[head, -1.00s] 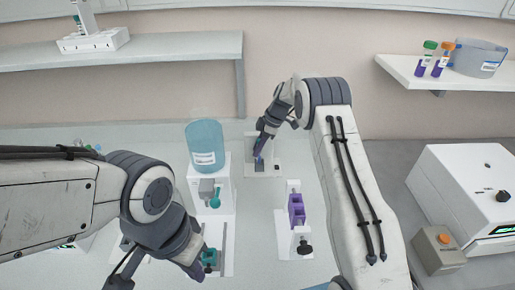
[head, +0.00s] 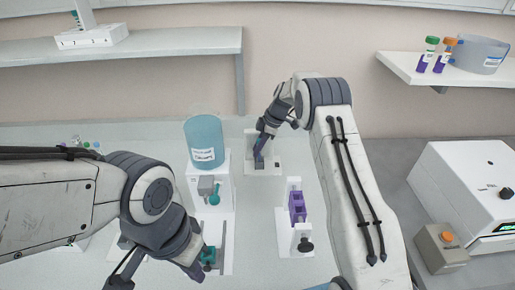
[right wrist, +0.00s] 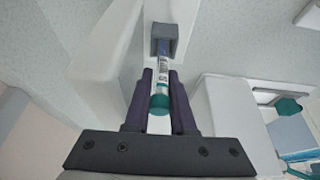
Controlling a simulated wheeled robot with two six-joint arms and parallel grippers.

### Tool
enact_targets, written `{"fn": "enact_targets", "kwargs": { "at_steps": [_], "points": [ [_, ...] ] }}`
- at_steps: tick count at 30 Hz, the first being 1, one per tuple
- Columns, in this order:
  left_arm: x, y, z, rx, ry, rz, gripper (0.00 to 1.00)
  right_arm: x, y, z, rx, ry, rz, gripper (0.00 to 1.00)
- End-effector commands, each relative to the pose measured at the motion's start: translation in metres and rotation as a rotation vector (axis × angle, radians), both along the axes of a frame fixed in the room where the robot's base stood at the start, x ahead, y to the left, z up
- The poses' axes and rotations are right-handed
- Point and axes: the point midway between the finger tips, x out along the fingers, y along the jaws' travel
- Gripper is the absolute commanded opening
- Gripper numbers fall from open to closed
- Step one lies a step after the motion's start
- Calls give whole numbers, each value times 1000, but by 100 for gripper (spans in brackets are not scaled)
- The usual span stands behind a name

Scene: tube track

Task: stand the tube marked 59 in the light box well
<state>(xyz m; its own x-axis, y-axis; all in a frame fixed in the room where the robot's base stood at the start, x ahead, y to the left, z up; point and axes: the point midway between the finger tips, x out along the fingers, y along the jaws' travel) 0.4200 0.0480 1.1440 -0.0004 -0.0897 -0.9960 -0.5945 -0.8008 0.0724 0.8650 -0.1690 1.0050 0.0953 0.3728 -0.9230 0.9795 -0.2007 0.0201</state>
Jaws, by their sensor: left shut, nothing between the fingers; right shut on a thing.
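My right gripper (head: 260,156) is at the back of the bench, over a white stand (head: 279,165). In the right wrist view its dark fingers (right wrist: 159,105) are shut on a tube with a teal cap (right wrist: 159,101) and a white label (right wrist: 162,70); the number is too small to read surely. The tube's far end meets a grey square well block (right wrist: 165,38); I cannot tell how deep it goes in. My left gripper (head: 198,268) is shut and empty at the front, beside a teal knob (head: 209,256).
A blue jar (head: 204,143) stands on a white block between the arms. A white stand with a purple holder (head: 297,206) is right of it. Two capped tubes and a grey tub (head: 482,57) are on the right shelf. A white machine (head: 462,185) stands at right.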

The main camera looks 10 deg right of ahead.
Motion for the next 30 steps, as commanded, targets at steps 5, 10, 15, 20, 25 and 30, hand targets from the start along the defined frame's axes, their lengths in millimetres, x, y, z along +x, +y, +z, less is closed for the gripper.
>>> {"fn": "enact_targets", "kwargs": {
  "at_steps": [5,10,15,20,25,30],
  "points": [
    [0,0,0,0,0,0,0,0,0,1,0,-1,0,0],
    [0,0,0,0,0,0,0,0,0,1,0,-2,-1,58],
    [0,0,0,0,0,0,0,2,0,1,-1,-6,-1,58],
    [0,0,0,0,0,0,0,2,-1,1,-2,-8,-2,58],
    [0,0,0,0,0,0,0,3,-1,1,-2,-9,-3,58],
    [0,0,0,0,0,1,0,3,-1,3,-2,-10,-3,58]
  ]
}}
